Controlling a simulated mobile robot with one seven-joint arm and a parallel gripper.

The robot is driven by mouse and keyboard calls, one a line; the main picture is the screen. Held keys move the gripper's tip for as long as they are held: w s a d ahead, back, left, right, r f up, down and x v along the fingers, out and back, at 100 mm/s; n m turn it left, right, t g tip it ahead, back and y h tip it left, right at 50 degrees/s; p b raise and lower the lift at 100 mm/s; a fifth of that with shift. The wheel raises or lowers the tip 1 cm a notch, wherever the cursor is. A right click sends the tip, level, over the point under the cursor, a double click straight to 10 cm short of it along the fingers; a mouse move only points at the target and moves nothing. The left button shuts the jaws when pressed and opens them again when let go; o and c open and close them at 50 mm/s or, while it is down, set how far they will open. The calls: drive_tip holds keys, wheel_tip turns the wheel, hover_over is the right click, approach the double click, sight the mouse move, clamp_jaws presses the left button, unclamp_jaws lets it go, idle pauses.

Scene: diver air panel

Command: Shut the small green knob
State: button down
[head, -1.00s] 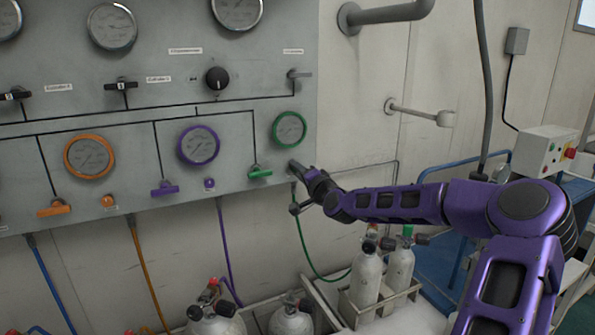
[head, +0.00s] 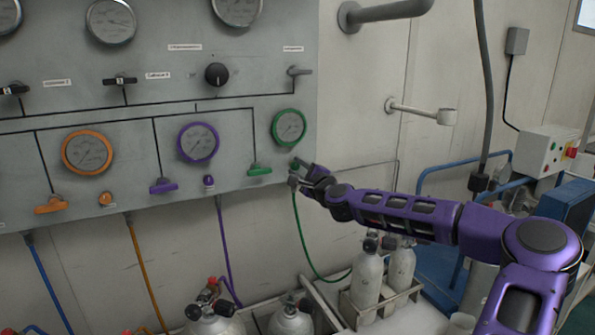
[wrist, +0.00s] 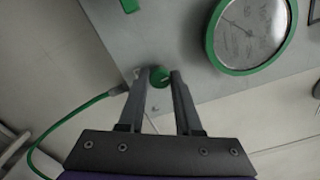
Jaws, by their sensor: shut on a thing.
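The small green knob (wrist: 159,77) sits on the grey panel near its lower edge, below the green-rimmed gauge (head: 289,127). In the wrist view it lies between the two fingertips of my gripper (wrist: 160,80), with a finger on each side. My gripper (head: 296,172) is shut on it at the panel's lower right corner. In the head view the fingers hide the knob. The gauge also shows in the wrist view (wrist: 249,30), up and right of the knob. The knob's exact turn angle cannot be told.
A green lever handle (head: 260,170) is left of my gripper. A green hose (head: 302,235) hangs below it. Gas cylinders (head: 367,275) stand below. A pipe fitting (head: 445,117) juts from the wall at right. The wall between is free.

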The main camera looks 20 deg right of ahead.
drive_tip(key=shift+m, duration=0.6)
drive_tip(key=shift+r, duration=0.1)
drive_tip(key=c, duration=0.6)
unclamp_jaws()
drive_tip(key=shift+s, duration=0.1)
drive_tip(key=s, duration=1.7)
drive_tip(key=shift+s+d, duration=0.15)
drive_tip(key=shift+d, duration=0.15)
